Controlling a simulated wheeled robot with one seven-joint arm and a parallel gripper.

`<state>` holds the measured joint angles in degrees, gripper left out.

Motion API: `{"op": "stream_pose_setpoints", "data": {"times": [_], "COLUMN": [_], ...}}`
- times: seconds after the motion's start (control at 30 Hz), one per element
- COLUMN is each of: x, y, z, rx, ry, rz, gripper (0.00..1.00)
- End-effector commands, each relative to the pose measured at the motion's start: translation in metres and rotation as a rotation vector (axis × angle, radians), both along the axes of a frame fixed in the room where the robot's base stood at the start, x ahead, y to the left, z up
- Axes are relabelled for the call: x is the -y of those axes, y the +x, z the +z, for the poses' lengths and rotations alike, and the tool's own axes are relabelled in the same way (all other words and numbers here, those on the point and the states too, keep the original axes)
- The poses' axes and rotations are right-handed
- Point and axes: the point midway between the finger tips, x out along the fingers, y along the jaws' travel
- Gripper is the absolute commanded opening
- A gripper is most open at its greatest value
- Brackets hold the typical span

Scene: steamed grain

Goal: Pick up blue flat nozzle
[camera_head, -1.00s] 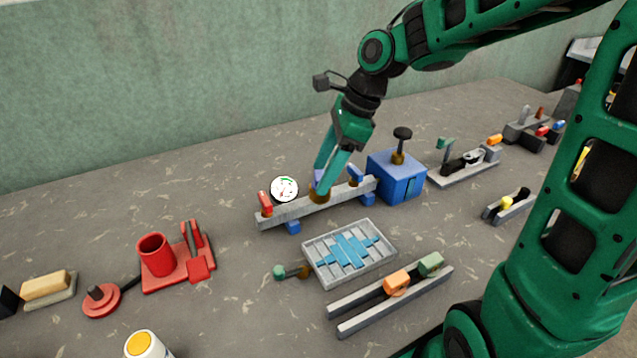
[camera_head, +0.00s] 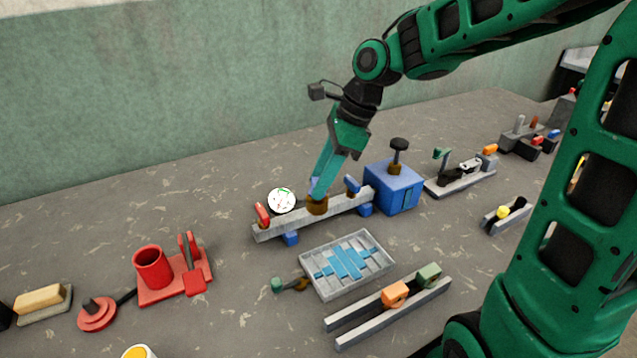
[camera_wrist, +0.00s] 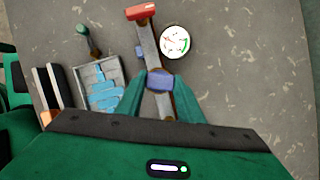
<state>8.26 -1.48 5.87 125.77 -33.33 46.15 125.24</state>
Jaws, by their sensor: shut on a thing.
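The blue flat nozzle (camera_head: 313,186) is a small blue-violet piece above the brass fitting (camera_head: 317,205) on the grey rail (camera_head: 275,225). My gripper (camera_head: 319,185) points down at it, and the fingers hide most of it in the head view. In the wrist view the nozzle (camera_wrist: 160,80) sits between the two green fingertips, which press on both its sides. My gripper is shut on it. I cannot tell whether the nozzle is still seated in the fitting.
A white dial gauge (camera_head: 281,200) stands close to the left of my fingers. A red-handled valve (camera_head: 262,214) and a blue one (camera_head: 353,185) flank the fitting. A blue box (camera_head: 393,187) is to the right, a tray (camera_head: 347,265) in front.

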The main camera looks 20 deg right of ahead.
Motion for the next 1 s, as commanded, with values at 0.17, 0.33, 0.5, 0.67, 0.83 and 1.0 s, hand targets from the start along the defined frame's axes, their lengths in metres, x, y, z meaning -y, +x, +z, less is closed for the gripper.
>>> {"op": "stream_pose_setpoints", "data": {"times": [0.17,0.33,0.5,0.67,0.83,1.0], "x": [0.000,-0.019,-0.044,-0.064,-0.081,-0.090], "y": [0.001,-0.014,-0.032,-0.048,-0.060,-0.067], "z": [0.025,0.045,0.063,0.078,0.091,0.098], "rx": [0.005,0.005,0.005,0.003,0.003,0.002], "ry": [0.000,-0.001,0.000,-0.001,0.000,0.000], "rz": [0.000,0.003,0.004,0.004,0.002,0.001], "gripper": [0.00,0.00,0.00,0.00,0.00,0.00]}}
